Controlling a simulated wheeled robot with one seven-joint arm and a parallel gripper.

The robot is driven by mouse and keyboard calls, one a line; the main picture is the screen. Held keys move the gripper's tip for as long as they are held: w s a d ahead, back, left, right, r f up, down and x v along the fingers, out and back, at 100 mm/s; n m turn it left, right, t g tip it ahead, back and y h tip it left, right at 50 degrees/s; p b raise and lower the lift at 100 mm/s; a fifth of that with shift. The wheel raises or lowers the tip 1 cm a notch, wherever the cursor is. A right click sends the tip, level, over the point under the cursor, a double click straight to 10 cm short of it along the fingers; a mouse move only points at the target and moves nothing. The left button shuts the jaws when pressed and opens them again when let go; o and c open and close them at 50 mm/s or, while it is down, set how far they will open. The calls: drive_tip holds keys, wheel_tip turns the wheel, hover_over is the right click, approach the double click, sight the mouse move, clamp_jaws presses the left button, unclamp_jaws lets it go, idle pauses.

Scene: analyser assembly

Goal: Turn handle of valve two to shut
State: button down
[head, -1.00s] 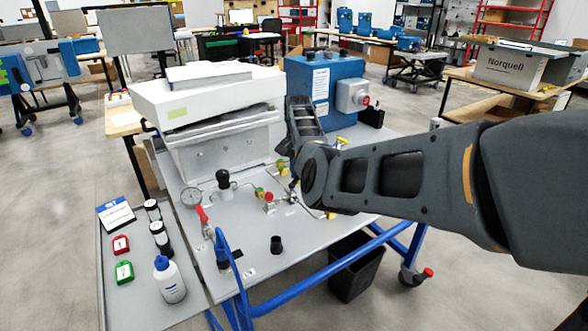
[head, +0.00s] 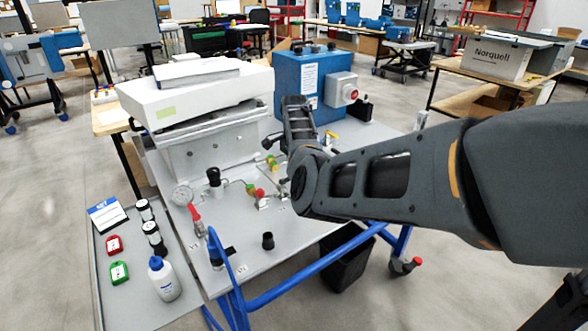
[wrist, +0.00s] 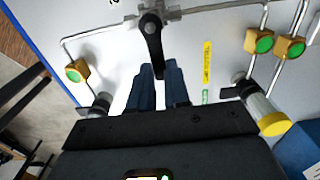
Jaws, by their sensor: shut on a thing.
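In the wrist view a valve with a long black lever handle (wrist: 153,38) sits on a grey pipe fitting (wrist: 180,13) above the pale panel. My gripper (wrist: 157,72) has its two blue-grey fingers on either side of the handle's lower end and is shut on it. The handle points down the picture toward my gripper, tilted slightly. In the head view my arm's wrist (head: 305,180) covers this valve and the gripper, so neither shows there.
Thin pipes with green-and-yellow fittings (wrist: 77,71) flank the handle. A yellow-ended cylinder (wrist: 266,114) lies close to the right. In the head view a gauge (head: 182,195), a red-handled valve (head: 195,213) and a white bottle (head: 164,280) stand left. A blue box (head: 300,82) stands behind.

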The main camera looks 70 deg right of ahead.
idle(0.3)
drive_tip(key=c, duration=1.1)
unclamp_jaws()
wheel_tip(320, 180, up, 8)
drive_tip(key=shift+f+b, duration=0.1)
drive_tip(key=shift+b, duration=0.35)
